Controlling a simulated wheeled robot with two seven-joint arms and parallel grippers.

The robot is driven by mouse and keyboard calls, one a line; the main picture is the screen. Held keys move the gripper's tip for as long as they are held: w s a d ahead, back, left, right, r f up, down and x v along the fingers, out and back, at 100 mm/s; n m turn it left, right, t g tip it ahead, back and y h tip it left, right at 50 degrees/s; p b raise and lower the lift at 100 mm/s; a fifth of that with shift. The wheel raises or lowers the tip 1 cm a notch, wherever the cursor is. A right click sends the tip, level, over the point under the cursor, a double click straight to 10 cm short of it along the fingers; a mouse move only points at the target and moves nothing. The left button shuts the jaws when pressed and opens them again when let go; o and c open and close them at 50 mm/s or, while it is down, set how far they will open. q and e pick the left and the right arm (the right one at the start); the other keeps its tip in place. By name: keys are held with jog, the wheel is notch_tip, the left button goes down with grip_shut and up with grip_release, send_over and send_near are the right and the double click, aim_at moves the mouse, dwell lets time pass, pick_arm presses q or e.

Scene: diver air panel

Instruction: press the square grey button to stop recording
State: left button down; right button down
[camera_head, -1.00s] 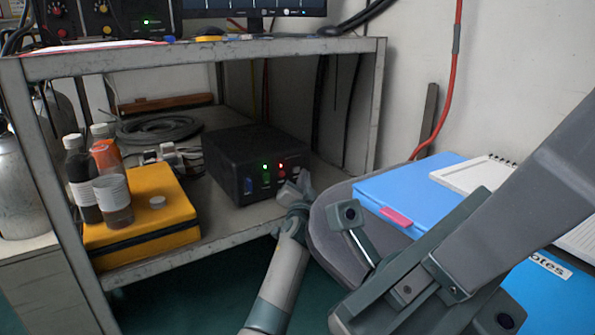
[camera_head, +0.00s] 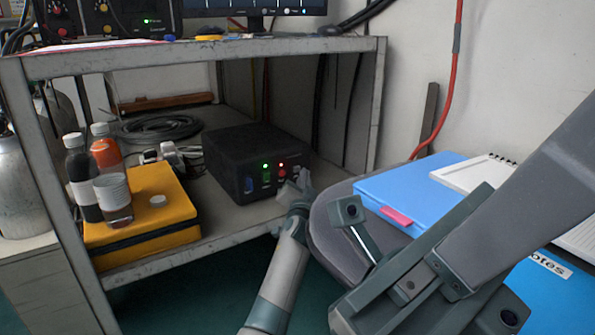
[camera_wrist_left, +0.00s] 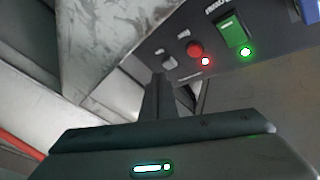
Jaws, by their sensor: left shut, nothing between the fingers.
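The black box (camera_head: 245,160) stands on the shelf, with a green-lit switch and a red-lit button on its front. My left gripper (camera_head: 303,180) is shut and empty in front of the right end of that front. In the left wrist view the dark panel shows a green switch (camera_wrist_left: 232,30), a red button (camera_wrist_left: 195,48) and a small square grey button (camera_wrist_left: 168,62). My shut left fingers (camera_wrist_left: 158,85) point at the panel just below the grey button. Whether they touch it cannot be told. In the head view the gripper partly covers that end.
A yellow case (camera_head: 150,215) with bottles and cups stands left on the shelf. A coiled hose (camera_head: 155,128) lies behind it. A grey shelf post (camera_head: 372,110) rises right of the box. A blue folder (camera_head: 400,195) lies at right.

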pick_arm(q)
jog(key=shift+w+a, duration=0.1)
jog(key=shift+w, duration=0.05)
dwell(0.8)
jog(key=shift+w+a, duration=0.15)
jog(key=shift+w, duration=0.05)
jog(key=shift+w+a+b, duration=0.2)
jog(key=shift+w+b, duration=0.1)
jog(key=shift+b, duration=0.15)
dwell(0.7)
jog(key=shift+s+d, duration=0.1)
jog(key=shift+s, duration=0.05)
dwell(0.3)
jog(key=shift+s+d+p, duration=0.35)
jog(key=shift+s+p, duration=0.05)
jog(key=shift+s, duration=0.1)
jog(key=shift+s, duration=0.1)
